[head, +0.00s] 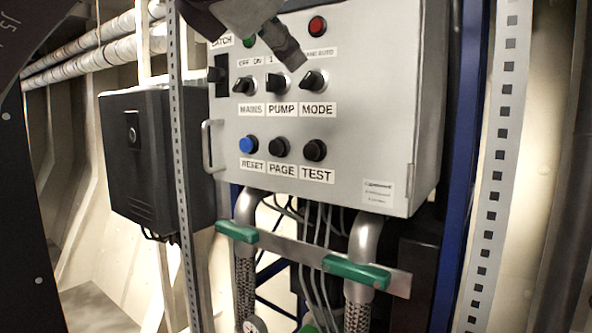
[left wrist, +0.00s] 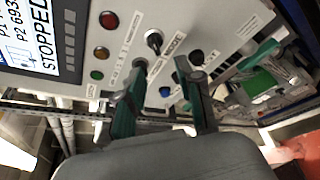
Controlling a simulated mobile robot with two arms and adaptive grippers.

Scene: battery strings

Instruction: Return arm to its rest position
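My left gripper (head: 283,42) comes in from the top of the head view, in front of the upper part of a grey control panel (head: 350,95). It hangs just above the PUMP knob (head: 277,83) and MODE knob (head: 314,80) in the picture and hides part of the labels there. In the left wrist view the gripper (left wrist: 165,98) has its two fingers apart, with nothing held between them. The panel fills the space beyond them. I cannot tell whether a fingertip touches the panel. My right gripper is not in view.
The panel also has a MAINS knob (head: 246,85), a blue RESET button (head: 249,145) and a side handle (head: 211,146). A screen (left wrist: 38,30) reads STOPPED. Below are pipes with green levers (head: 357,272). A black box (head: 150,155) stands left; perforated posts (head: 492,170) flank the panel.

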